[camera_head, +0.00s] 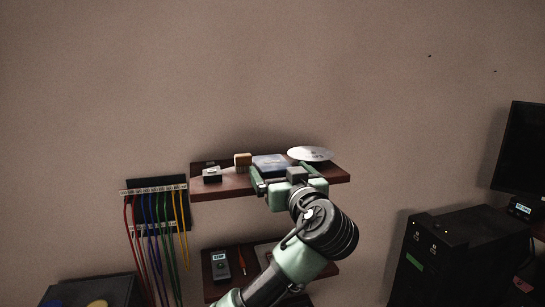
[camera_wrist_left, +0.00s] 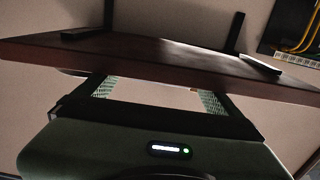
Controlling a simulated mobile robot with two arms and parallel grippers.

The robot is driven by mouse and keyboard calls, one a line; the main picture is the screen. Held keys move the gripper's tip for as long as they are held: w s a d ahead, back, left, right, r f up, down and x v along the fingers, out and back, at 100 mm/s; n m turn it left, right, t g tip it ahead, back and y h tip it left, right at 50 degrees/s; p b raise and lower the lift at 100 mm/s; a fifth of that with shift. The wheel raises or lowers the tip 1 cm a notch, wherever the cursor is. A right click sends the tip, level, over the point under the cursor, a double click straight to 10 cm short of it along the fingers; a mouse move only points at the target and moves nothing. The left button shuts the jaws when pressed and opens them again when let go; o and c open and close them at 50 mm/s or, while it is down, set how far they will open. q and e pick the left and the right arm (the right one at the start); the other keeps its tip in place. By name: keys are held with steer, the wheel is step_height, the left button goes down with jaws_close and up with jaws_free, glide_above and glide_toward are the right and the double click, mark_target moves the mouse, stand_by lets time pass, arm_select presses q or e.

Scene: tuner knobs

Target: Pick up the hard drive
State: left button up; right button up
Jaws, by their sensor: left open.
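A flat blue-grey box, which looks like the hard drive (camera_head: 270,164), lies on the upper wall shelf (camera_head: 222,188) in the head view. My left gripper (camera_head: 283,172) is at the shelf's front edge, just in front of it, with fingers apart and nothing seen between them. The arm hides part of the shelf front. In the left wrist view the open left gripper (camera_wrist_left: 157,88) points at the shelf edge (camera_wrist_left: 160,62). I cannot make out the drive there. My right gripper does not show.
On the same shelf are a small dark box (camera_head: 211,174), a wooden block (camera_head: 243,160) and a pale disc (camera_head: 311,154), close beside the drive. A cable panel (camera_head: 155,189) hangs left. A black case (camera_head: 457,255) stands right.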

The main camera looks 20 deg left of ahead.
mark_target(272, 165)
arm_select(q)
steer(key=shift+x, duration=1.35)
steer(key=shift+s+p, duration=0.1)
steer(key=shift+p, duration=0.2)
steer(key=c, duration=1.6)
